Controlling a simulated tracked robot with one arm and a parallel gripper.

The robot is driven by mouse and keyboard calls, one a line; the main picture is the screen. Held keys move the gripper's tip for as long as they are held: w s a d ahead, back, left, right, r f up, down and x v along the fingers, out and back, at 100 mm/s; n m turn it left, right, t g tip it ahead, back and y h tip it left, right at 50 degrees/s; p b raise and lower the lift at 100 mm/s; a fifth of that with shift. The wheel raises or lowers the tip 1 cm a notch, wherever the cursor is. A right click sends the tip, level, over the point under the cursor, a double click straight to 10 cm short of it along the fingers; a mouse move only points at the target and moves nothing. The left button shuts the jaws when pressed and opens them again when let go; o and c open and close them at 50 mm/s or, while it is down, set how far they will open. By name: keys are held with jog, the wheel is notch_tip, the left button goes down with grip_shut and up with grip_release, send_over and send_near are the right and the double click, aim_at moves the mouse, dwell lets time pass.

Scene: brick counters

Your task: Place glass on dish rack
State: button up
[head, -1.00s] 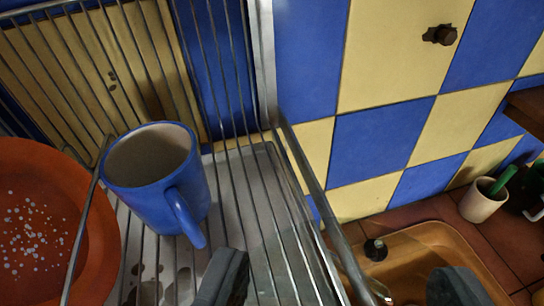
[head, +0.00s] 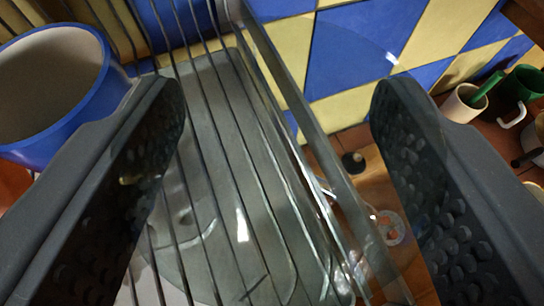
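A clear glass (head: 290,190) shows faintly between the two dark fingers of my gripper (head: 278,95). Its curved outline and highlights overlap both fingers, which stand apart at its sides. My gripper is shut on the glass, over the wire dish rack (head: 345,185). The rack's bars and the grey tray beneath show through the glass. I cannot tell whether its base touches the bars.
A blue mug (head: 95,110) is close on the left, partly hidden by the left finger. A tiled wall (head: 345,45) stands behind. A brown sink (head: 375,180) lies to the right of the rack. A cream cup (head: 463,103) and a green mug (head: 523,85) are at the far right.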

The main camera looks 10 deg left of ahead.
jog(key=shift+f, duration=0.75)
jog(key=o, duration=1.1)
jog(key=shift+f, duration=0.1)
jog(key=shift+c, duration=0.2)
jog(key=shift+s+r, duration=0.15)
jog(key=shift+r, duration=0.05)
jog(key=b+v, duration=0.2)
jog(key=v, duration=0.9)
jog(key=shift+s+r, duration=0.2)
jog(key=shift+s, duration=0.1)
